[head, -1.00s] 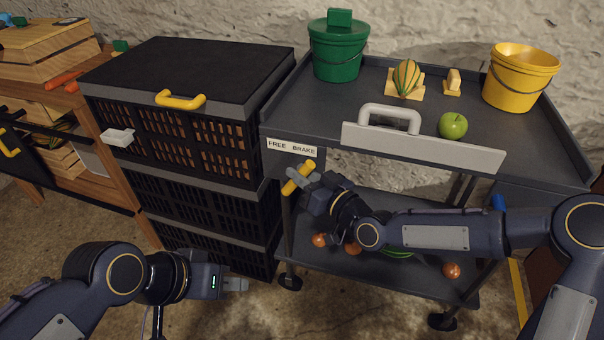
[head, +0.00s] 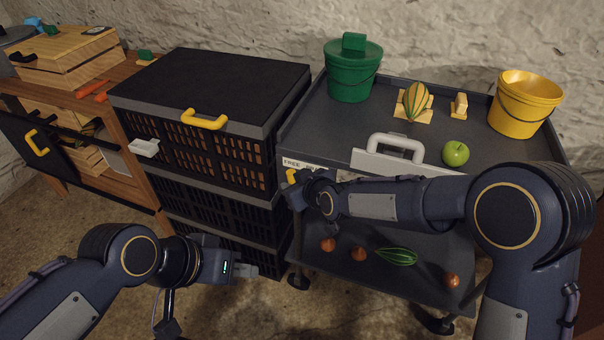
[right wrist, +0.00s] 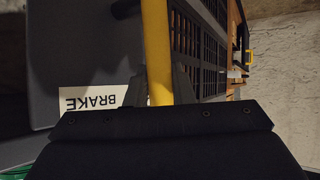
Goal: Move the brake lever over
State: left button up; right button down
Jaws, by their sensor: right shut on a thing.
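The yellow brake lever (head: 291,175) is at the left front corner of the grey cart, at the FREE end of the "FREE BRAKE" label (head: 290,162). My right gripper (head: 297,187) is shut on the lever and partly hides it. In the right wrist view the lever (right wrist: 155,45) runs up between the two dark fingers (right wrist: 158,88), with the word BRAKE on the label (right wrist: 92,99) to its left. My left gripper (head: 246,270) hangs empty, low in front of the black crates. Its finger gap is not clear.
Stacked black crates (head: 215,85) stand close to the cart's left. Onions and a striped squash (head: 397,257) lie on its lower shelf.

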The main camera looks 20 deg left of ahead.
jog(key=shift+a+f+n+g+h+p, duration=0.15)
jog(key=shift+a+n+h+p, duration=0.1)
jog(key=shift+a+h+p, duration=0.4)
jog(key=shift+a+f+n+g+h+p, duration=0.1)
jog(key=shift+a+f+n+h+p, duration=0.15)
jog(key=shift+h+p, duration=0.7)
jog(key=shift+a+f+n+g+h+p, duration=0.1)
jog(key=shift+a+n+g+h+p, duration=0.1)
jog(key=shift+a+h+p, duration=0.6)
jog(key=shift+d+y, duration=0.25)
jog(key=shift+y, duration=0.05)
jog(key=c, duration=1.3)
grip_release()
jog(key=shift+f, duration=0.1)
jog(key=shift+o, duration=0.2)
jog(key=v, duration=0.7)
jog(key=shift+s+d+r+p, duration=0.2)
jog(key=shift+r+p, duration=0.1)
jog(key=shift+p, duration=0.1)
